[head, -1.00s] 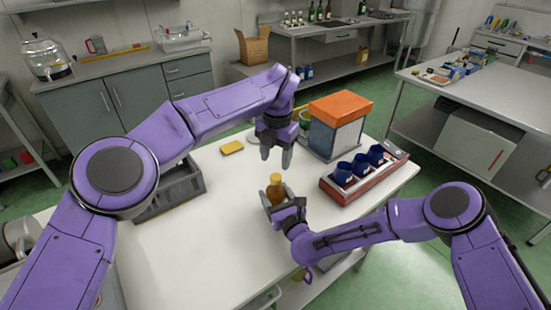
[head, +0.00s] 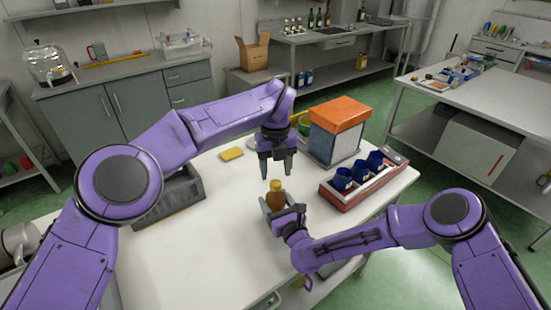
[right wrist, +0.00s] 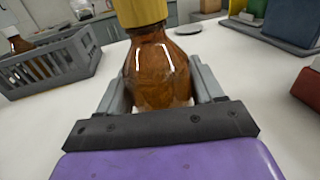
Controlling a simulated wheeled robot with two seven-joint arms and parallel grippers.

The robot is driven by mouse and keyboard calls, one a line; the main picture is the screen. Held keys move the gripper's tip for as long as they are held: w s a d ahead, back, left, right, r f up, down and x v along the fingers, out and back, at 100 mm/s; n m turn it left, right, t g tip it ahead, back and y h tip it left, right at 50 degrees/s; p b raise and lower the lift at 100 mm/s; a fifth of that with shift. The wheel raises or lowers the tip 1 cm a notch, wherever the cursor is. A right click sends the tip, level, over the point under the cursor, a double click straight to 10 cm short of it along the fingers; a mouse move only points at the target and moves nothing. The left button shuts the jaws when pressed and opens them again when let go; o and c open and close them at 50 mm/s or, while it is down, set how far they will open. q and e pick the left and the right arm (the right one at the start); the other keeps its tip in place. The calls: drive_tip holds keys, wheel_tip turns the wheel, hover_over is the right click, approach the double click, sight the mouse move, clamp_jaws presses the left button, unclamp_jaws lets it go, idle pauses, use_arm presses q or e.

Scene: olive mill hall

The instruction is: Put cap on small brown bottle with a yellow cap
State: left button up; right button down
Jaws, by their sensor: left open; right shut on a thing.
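The small brown bottle (head: 276,200) stands upright in my right gripper (head: 282,207), above or on the white table. In the right wrist view the fingers flank the bottle's amber body (right wrist: 160,75). The yellow cap (right wrist: 140,12) sits on the bottle's neck there, its top cut off by the frame edge. In the head view the cap (head: 275,185) is small and shaded. My left gripper (head: 277,173) points down just above the cap, its fingers apart and empty. I cannot tell how tightly the cap is seated.
A grey crate (right wrist: 45,65) with brown bottles stands at left. A red tray (head: 345,200) with blue cups and an orange-lidded box (head: 338,112) stand to the right. The front of the white table (head: 200,245) is clear.

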sight(276, 183)
use_arm(q)
drive_tip(key=shift+f, duration=2.25)
clamp_jaws()
drive_tip(key=shift+o, duration=0.5)
unclamp_jaws()
wheel_tip(276, 183, up, 12)
